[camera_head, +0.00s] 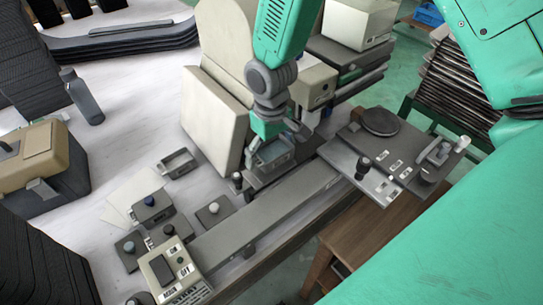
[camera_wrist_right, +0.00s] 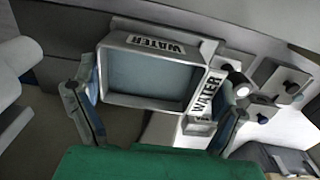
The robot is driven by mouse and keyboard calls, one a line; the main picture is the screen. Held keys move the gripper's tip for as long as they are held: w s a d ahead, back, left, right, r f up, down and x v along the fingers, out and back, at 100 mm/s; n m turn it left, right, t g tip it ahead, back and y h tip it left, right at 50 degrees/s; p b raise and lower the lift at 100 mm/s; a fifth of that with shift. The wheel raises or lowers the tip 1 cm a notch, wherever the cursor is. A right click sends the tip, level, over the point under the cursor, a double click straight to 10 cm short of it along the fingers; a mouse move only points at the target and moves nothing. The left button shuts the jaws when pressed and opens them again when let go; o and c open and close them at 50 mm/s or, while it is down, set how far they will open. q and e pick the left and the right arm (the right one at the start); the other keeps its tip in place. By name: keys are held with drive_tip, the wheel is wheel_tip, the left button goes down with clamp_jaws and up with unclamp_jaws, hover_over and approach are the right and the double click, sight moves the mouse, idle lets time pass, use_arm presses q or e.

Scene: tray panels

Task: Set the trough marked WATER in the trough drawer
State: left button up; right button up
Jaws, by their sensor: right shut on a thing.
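The trough marked WATER (camera_wrist_right: 150,98) is a grey open rectangular box with a pale blue inside and WATER labels on two rims. It also shows in the head view (camera_head: 274,160), low at the foot of the cream machine. My right gripper (camera_head: 268,138) is shut on it from above; in the wrist view its fingers (camera_wrist_right: 158,90) lie along both sides. A dark grey tray-like part (camera_head: 252,186), which looks like the trough drawer, lies just below the trough. I cannot tell whether they touch. My left gripper is not in view.
The cream machine (camera_head: 212,105) stands left of the gripper. Plates with knobs (camera_head: 152,207) and a label box (camera_head: 172,272) are at the front. A grey rail (camera_head: 262,215) runs beside the drawer; a scale-like panel (camera_head: 385,160) lies right.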

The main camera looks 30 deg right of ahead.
drive_tip(key=shift+a+f, duration=0.25)
drive_tip(key=shift+f, duration=0.35)
drive_tip(key=shift+a+f, duration=0.25)
drive_tip(key=shift+f, duration=0.3)
drive_tip(key=shift+c, duration=0.3)
drive_tip(key=shift+s+a, duration=0.1)
drive_tip(key=o, duration=1.3)
drive_tip(key=shift+f, duration=0.1)
drive_tip(key=shift+o, duration=0.2)
drive_tip(key=shift+d+f, duration=0.1)
drive_tip(key=shift+d, duration=0.6)
drive_tip(key=shift+r, duration=0.2)
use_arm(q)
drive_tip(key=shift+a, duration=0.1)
use_arm(e)
wheel_tip(320, 180, up, 12)
drive_tip(key=shift+f, duration=0.15)
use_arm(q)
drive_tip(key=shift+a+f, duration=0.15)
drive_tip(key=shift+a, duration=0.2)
use_arm(e)
drive_tip(key=shift+a, duration=0.45)
